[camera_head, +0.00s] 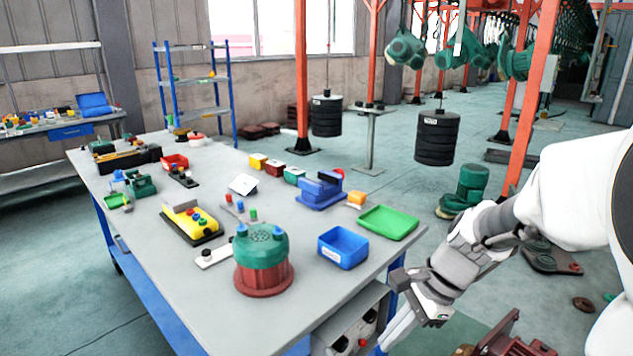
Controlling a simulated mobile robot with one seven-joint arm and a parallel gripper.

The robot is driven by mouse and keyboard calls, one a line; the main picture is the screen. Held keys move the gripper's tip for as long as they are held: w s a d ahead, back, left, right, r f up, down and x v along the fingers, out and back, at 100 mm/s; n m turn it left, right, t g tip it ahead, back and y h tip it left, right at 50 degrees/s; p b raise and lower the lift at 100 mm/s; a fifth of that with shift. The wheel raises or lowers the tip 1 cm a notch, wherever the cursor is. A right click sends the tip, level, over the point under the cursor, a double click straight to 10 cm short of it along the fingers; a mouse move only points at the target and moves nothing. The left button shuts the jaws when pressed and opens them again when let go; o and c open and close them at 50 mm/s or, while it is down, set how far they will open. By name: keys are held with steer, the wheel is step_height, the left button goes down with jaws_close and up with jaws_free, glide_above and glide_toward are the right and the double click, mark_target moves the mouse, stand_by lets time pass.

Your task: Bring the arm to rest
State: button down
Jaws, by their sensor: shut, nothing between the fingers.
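My gripper (390,338) is at the lower right, beside the right edge of the workbench, with its fingers pointing down and to the left. It is shut with nothing held. My white arm reaches in from the right edge of the view and is bent at the wrist. The grey workbench (225,300) lies to the left of the gripper.
On the bench stand a green and red hoist motor (262,262), a blue bin (343,248), a green tray (388,222), a blue vise (321,190) and a yellow pendant (188,222). Black weights (437,138) hang behind. Red posts (301,80) and floor parts stand beyond the bench.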

steer(key=s+d+r+n+t+h, duration=0.2)
steer(key=s+r+n+t+h, duration=0.3)
steer(key=s+r+n, duration=0.85)
step_height(320, 180, up, 10)
steer(key=w+n+p, duration=0.1)
steer(key=p, duration=1.2)
steer(key=shift+w+n, duration=0.35)
steer(key=shift+w, duration=0.05)
steer(key=shift+a, duration=0.15)
